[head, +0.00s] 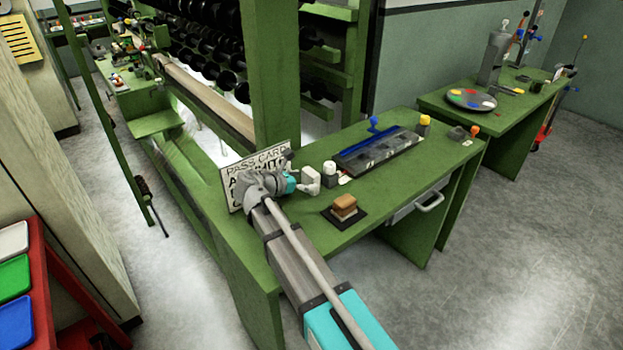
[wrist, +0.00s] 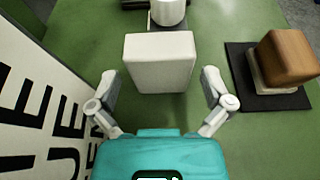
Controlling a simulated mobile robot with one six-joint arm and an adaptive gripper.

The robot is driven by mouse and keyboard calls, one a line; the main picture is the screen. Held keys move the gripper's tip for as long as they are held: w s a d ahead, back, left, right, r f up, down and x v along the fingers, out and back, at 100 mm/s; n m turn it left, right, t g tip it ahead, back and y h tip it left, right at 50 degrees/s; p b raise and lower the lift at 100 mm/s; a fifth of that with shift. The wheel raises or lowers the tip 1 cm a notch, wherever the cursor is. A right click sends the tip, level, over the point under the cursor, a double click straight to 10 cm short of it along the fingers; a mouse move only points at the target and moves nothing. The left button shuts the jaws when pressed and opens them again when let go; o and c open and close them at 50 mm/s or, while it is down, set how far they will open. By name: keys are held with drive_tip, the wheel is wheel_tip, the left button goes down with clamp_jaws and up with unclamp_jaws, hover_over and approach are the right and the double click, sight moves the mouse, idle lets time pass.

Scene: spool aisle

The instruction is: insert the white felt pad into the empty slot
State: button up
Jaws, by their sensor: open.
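In the wrist view a white block, which looks like the white felt pad (wrist: 160,62), stands on the green bench ahead of my gripper (wrist: 159,88). My gripper is open, with one finger to the left of the block and one to the right. Gaps show on both sides of it. In the head view my gripper (head: 306,180) is low over the bench beside the white sign, and the pad is hard to tell from the pale fingers. A dark tray with recesses (head: 378,152) lies farther along the bench. I cannot tell which slot is empty.
A brown block (head: 345,201) sits on a pale base on a black mat (wrist: 240,88), right of my gripper. A white cylinder (wrist: 168,12) stands just behind the pad. The lettered sign (head: 235,183) stands close on the left. A blue knob (head: 374,123) rises behind the tray.

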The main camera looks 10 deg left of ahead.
drive_tip(key=p+v, duration=0.3)
drive_tip(key=v, duration=0.7)
idle(0.3)
